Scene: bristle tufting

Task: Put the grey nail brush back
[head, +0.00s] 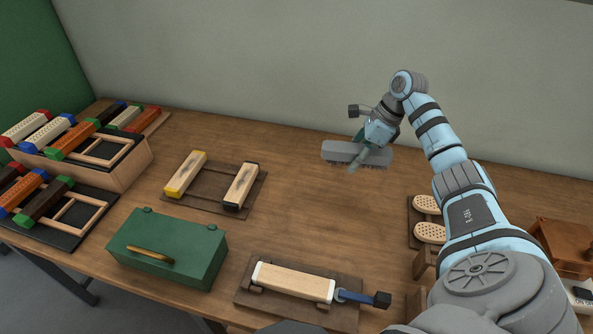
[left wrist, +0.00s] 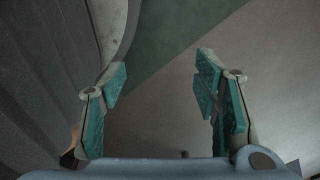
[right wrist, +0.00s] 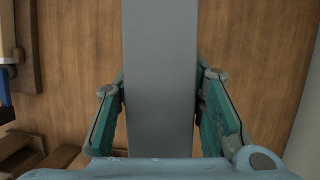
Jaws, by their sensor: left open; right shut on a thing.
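The grey nail brush (head: 345,151) is in the grip of my right gripper (head: 373,157), held above the back middle of the table, its bristles facing down. In the right wrist view the brush's smooth grey back (right wrist: 160,75) lies between the two green-padded fingers (right wrist: 160,110), which press on its sides. My left gripper (left wrist: 157,95) is open and empty in the left wrist view, away from the table. Its fingers do not show in the head view.
Stepped racks (head: 133,172) at the left hold several coloured brushes. Two wooden blocks lie on a dark board (head: 212,190). A green box (head: 168,248), a clamped pale block (head: 293,282) and oval brush bodies (head: 429,233) stand nearer. The table's back middle is bare.

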